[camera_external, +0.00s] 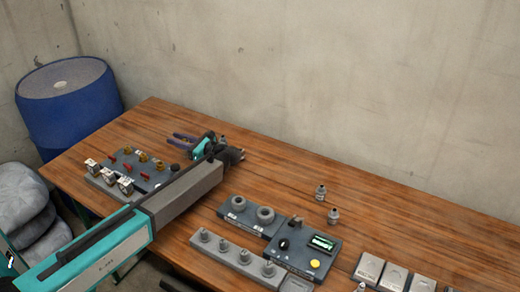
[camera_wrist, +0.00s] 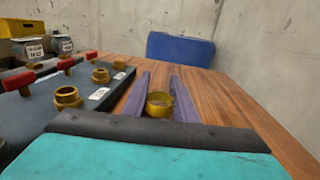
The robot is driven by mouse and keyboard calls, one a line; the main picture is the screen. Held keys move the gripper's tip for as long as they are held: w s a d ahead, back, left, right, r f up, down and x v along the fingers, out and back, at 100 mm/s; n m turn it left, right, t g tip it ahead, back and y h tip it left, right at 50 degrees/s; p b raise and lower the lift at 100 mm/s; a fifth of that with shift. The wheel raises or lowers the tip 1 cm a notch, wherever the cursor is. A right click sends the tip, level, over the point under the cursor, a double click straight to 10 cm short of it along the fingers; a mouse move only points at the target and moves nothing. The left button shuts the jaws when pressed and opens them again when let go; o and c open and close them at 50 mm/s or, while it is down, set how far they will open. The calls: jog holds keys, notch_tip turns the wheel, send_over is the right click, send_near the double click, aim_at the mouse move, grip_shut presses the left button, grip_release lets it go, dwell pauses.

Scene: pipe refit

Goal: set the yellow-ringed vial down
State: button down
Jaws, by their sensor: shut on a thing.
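My gripper (camera_wrist: 160,98) shows its two purple fingers in the wrist view, shut on a short round thing with a gold-yellow rim, which I take to be the yellow-ringed vial (camera_wrist: 159,105). Its lower part is hidden behind my wrist. In the external view my gripper (camera_external: 181,138) is over the far left part of the table, just behind the valve panel. The vial cannot be made out there, and I cannot tell whether it touches the table.
The valve panel (camera_external: 151,178) with red levers and brass fittings (camera_wrist: 68,97) lies close to the left of my fingers. Two small jars (camera_external: 320,192) (camera_external: 333,216) stand right of centre. A blue barrel (camera_external: 65,115) stands beyond the wooden table (camera_external: 290,165). Table behind the jars is clear.

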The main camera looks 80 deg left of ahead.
jog(key=shift+f, duration=0.15)
jog(key=c, duration=1.4)
grip_release()
jog(key=shift+c, duration=0.2)
jog(key=shift+r, duration=0.2)
jog(key=b+v, duration=0.1)
jog(key=v, duration=0.6)
jog(key=shift+w+d, duration=0.15)
jog(key=shift+w, duration=0.1)
